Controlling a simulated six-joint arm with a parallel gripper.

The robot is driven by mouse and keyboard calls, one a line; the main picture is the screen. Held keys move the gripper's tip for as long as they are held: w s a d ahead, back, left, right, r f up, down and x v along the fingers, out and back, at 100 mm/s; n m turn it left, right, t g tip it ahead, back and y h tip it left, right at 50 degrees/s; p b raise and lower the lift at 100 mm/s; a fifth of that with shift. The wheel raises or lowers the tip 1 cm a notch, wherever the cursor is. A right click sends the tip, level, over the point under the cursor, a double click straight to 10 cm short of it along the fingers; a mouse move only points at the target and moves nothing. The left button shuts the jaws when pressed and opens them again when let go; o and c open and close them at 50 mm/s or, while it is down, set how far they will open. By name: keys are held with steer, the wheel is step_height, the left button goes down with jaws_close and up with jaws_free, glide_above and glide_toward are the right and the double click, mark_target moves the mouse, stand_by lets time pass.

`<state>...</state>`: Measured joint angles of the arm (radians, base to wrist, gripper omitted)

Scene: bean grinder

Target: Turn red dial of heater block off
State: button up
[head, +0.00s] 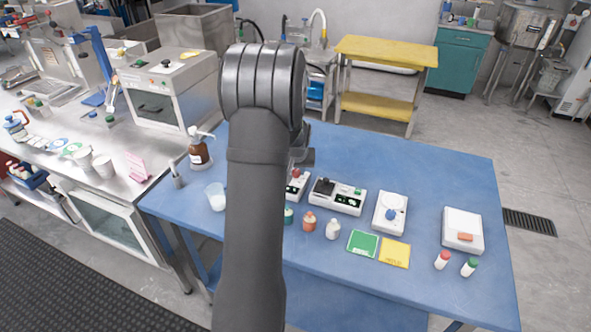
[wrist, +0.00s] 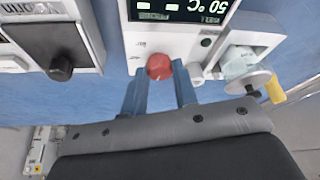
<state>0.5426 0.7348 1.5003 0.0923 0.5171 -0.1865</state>
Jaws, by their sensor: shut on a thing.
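In the head view, part of the heater block (head: 297,186) shows just right of my arm, with a bit of the red dial (head: 297,173) visible. My arm hides the rest of the block there.
A white device with a black knob (wrist: 61,68) stands left of the block in the wrist view. Another white device with a pale round part (wrist: 240,65) is close on the right. On the blue table (head: 440,170) stand small bottles and a green card (head: 363,243). The table's back right is clear.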

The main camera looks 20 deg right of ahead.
steer(key=shift+d+n+y, duration=0.15)
steer(key=shift+n+y, duration=0.25)
steer(key=shift+n, duration=1)
steer(key=o, duration=1)
steer(key=v, duration=1.7)
steer(key=shift+s, duration=0.3)
steer(key=shift+d+r, duration=0.1)
steer(key=x, duration=1.7)
steer(key=shift+w, duration=0.25)
